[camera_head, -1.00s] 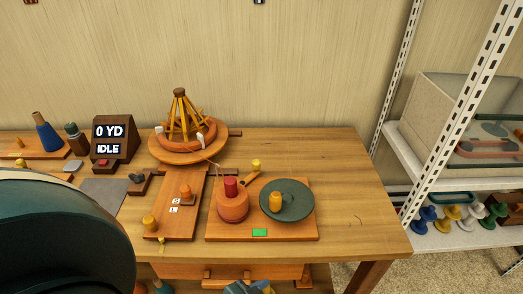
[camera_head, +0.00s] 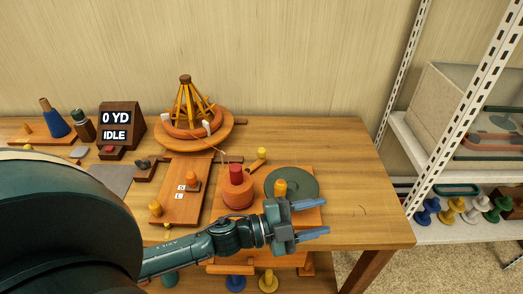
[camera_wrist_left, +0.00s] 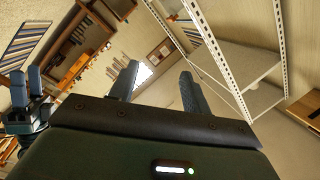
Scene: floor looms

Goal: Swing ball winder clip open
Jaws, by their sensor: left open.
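The ball winder's orange base (camera_head: 302,218) sits on the table with a red spool (camera_head: 237,188) and a dark green wheel (camera_head: 298,181) with a yellow crank knob (camera_head: 280,187). My left gripper (camera_head: 318,218) is open and empty over the winder's front right, hiding part of the base. It is apart from the lever. Its spread fingers also show in the left wrist view (camera_wrist_left: 159,85). There, my other gripper (camera_wrist_left: 27,88) shows at the left edge, its opening unclear.
A wooden swift (camera_head: 186,118) stands behind left, with thread running toward the winder. A display (camera_head: 116,128) reads 0 YD, IDLE. A pegged board (camera_head: 180,202) lies left of the winder. The table's right part is clear. A metal shelf (camera_head: 455,232) stands at the right.

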